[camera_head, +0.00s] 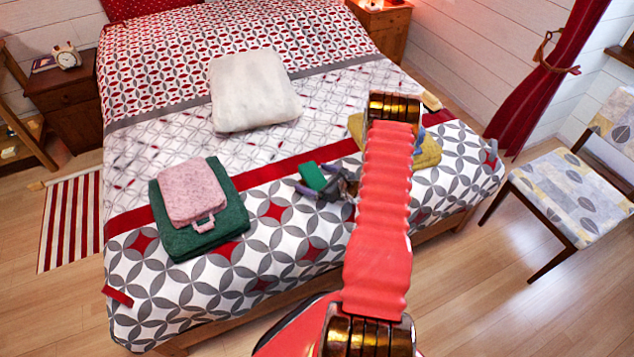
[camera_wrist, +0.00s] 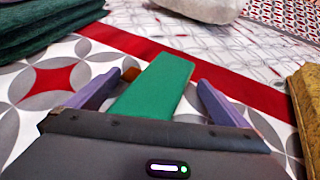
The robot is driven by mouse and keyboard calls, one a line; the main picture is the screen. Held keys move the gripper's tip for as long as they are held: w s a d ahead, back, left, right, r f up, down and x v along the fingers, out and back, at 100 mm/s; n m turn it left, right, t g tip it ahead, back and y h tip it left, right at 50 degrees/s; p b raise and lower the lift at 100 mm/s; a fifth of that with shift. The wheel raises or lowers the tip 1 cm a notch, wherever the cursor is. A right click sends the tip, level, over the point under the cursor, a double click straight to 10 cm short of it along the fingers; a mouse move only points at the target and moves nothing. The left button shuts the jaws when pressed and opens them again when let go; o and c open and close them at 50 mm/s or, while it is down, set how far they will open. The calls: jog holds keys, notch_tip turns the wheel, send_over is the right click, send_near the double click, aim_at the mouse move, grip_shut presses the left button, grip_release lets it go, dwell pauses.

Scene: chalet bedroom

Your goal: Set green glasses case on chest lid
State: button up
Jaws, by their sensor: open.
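The green glasses case (camera_head: 312,176) lies on the patterned bedspread, near the red stripe at the foot half of the bed. In the wrist view the green case (camera_wrist: 155,85) lies between the two purple fingers of my gripper (camera_wrist: 152,92), with a gap showing on each side. My gripper (camera_head: 327,184) is open around the case, low over the bed. The near end of the case is hidden behind the gripper body in the wrist view. I cannot make out a chest lid in either view.
Folded green (camera_head: 240,215) and pink (camera_head: 190,190) towels lie left of my gripper. A yellow folded cloth (camera_head: 427,152) lies to the right, partly behind my arm. A white pillow (camera_head: 252,90) lies farther back. A chair (camera_head: 570,190) stands right of the bed.

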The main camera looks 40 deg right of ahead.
jog(key=shift+c, duration=0.3)
jog(key=c, duration=1.9)
jog(key=shift+r, duration=0.2)
jog(key=shift+c, duration=1)
notch_tip(320, 180, up, 10)
jog(key=shift+f, duration=0.15)
